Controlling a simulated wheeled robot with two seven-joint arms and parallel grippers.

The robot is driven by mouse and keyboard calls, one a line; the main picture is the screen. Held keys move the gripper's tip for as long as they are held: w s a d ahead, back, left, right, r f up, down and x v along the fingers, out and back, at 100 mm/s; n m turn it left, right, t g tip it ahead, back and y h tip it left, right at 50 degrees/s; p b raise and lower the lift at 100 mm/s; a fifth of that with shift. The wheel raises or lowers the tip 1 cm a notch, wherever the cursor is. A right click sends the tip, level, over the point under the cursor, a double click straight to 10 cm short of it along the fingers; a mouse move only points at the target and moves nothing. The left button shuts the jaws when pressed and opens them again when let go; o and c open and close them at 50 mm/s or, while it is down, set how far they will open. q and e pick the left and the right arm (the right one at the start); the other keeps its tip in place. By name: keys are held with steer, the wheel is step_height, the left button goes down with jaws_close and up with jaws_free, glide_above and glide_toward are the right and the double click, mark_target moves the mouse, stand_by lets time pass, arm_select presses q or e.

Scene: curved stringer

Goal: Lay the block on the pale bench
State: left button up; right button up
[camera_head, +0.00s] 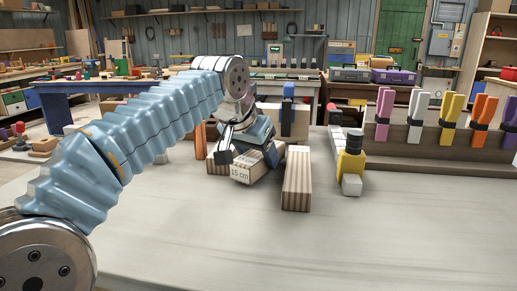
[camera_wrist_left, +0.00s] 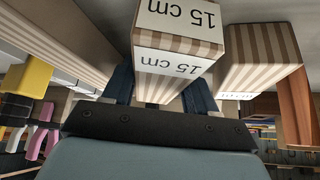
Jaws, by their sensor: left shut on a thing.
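The block (camera_head: 244,174) is striped light and dark brown with white "15 cm" labels. My left gripper (camera_head: 258,153) is shut on it, with the arm reaching in from the left. The block is tilted, its labelled end towards me, at the back part of the pale bench (camera_head: 230,235). I cannot tell whether it touches the bench. In the left wrist view the block (camera_wrist_left: 172,62) sits between the two dark blue fingers, with labels on two faces. My right gripper is not in view.
A striped block (camera_head: 297,180) lies just right of the held one, and another (camera_head: 217,161) shows at its left. A yellow clamp (camera_head: 350,165) stands farther right. Coloured clamps (camera_head: 417,115) line a rack at the back right. The bench's front is clear.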

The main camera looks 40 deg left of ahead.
arm_select(q)
steer(key=shift+f+b, duration=0.45)
steer(key=shift+f, duration=0.1)
steer(key=o, duration=1.3)
steer(key=shift+o, duration=0.2)
steer(key=shift+r, duration=0.15)
steer(key=v, duration=1.3)
steer(key=shift+s+r+p, duration=0.15)
steer(key=shift+r+p, duration=0.15)
steer(key=shift+p, duration=0.15)
steer(key=shift+d, duration=0.1)
